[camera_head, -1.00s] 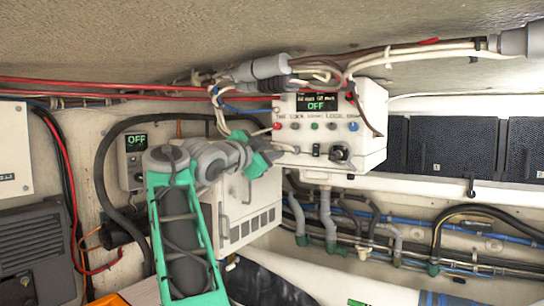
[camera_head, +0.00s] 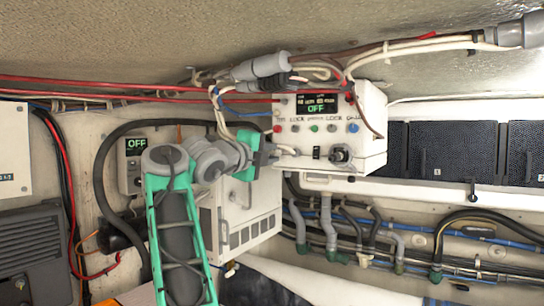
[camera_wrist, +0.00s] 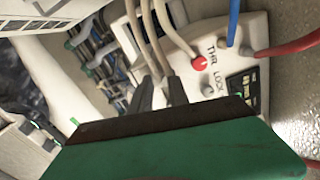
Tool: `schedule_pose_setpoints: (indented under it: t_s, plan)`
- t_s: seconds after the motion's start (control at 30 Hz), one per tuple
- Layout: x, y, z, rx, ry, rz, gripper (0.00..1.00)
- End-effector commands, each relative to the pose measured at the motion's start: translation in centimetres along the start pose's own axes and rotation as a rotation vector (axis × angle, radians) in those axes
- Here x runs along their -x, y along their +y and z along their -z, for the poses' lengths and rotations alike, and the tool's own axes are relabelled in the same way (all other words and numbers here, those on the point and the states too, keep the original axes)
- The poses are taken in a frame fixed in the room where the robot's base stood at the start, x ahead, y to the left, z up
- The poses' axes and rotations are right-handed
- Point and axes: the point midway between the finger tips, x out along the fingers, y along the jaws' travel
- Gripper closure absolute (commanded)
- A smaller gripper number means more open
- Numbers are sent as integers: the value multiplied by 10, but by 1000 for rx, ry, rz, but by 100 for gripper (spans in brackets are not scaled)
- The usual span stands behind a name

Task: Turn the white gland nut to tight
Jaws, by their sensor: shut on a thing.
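The white control box (camera_head: 370,125) hangs under the ceiling, its display reading OFF. My gripper (camera_head: 268,152) is at the box's left side, where white cables come in; its fingertips are hard to make out in the head view. In the wrist view my gripper (camera_wrist: 162,90) has its two dark fingers close together at the box side (camera_wrist: 195,97), by the lower ends of the white cables (camera_wrist: 178,32). The fingers are shut on the white gland nut there, which is mostly hidden between and behind them.
A red button (camera_wrist: 199,63) and a blue cable (camera_wrist: 233,22) are close to the fingers. Red cables (camera_head: 120,87) and a grey conduit (camera_head: 262,67) run above my arm. A vented white cabinet (camera_head: 250,215) is below the box. Dark panels (camera_head: 450,150) are at the right.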

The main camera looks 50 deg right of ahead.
Motion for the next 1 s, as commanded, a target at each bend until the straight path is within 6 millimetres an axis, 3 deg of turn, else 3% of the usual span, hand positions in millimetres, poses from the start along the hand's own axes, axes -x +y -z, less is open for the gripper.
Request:
schedule_pose_setpoints:
  t_s: [0.5,1.0]
  plan:
    - [0,1,0,-440,2,-1,100]
    - [0,1,0,-601,2,-2,100]
